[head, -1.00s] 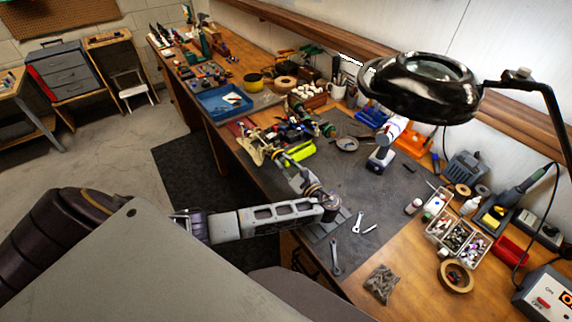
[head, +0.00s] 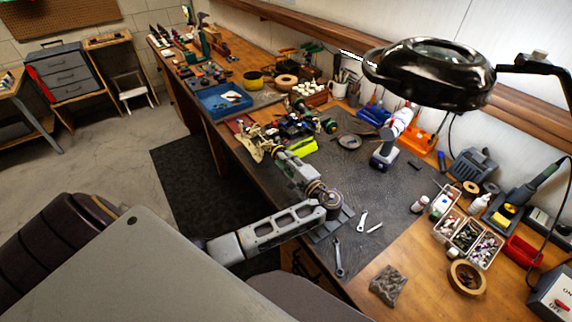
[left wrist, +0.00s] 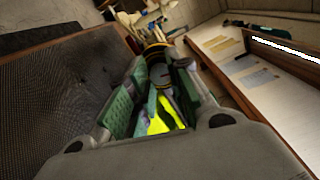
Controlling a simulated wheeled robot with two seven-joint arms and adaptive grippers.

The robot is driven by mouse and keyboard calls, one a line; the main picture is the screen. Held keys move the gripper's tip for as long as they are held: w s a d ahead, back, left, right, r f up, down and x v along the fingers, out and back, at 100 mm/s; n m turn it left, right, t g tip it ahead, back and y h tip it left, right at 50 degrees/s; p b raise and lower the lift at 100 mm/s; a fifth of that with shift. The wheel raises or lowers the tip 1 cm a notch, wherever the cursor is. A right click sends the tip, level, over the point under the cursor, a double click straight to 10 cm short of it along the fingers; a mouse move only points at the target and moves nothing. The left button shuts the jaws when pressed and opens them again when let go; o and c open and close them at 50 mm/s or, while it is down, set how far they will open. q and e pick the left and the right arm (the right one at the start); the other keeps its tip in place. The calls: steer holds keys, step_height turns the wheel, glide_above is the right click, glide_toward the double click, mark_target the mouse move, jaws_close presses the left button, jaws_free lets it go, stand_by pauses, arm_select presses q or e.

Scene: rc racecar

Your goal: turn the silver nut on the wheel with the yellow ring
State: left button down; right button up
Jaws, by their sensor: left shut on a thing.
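The RC car (head: 300,128) sits on the dark mat in the middle of the bench, with a yellow-green body part (head: 302,147). My left gripper (head: 278,152) reaches the car's near side and is small there. In the left wrist view its green fingers (left wrist: 160,74) are closed around a dark round wheel with a yellow ring (left wrist: 157,52). The yellow-green part (left wrist: 165,115) shows between the fingers. The silver nut is not visible; the gripper and wheel hide that spot. My right gripper is not in view.
A cordless drill (head: 384,156) stands right of the car. A blue tray (head: 222,101) is behind it to the left. A lamp (head: 430,72) hangs over the bench. Parts boxes (head: 465,235) stand at right.

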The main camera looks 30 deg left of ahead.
arm_select(q)
steer(key=shift+f+n+b, duration=0.15)
steer(key=shift+n+b, duration=0.65)
steer(key=shift+n, duration=0.2)
stand_by(0.8)
steer(key=c, duration=1.3)
jaws_free()
steer(key=shift+d, duration=0.2)
steer(key=shift+v, duration=5.85)
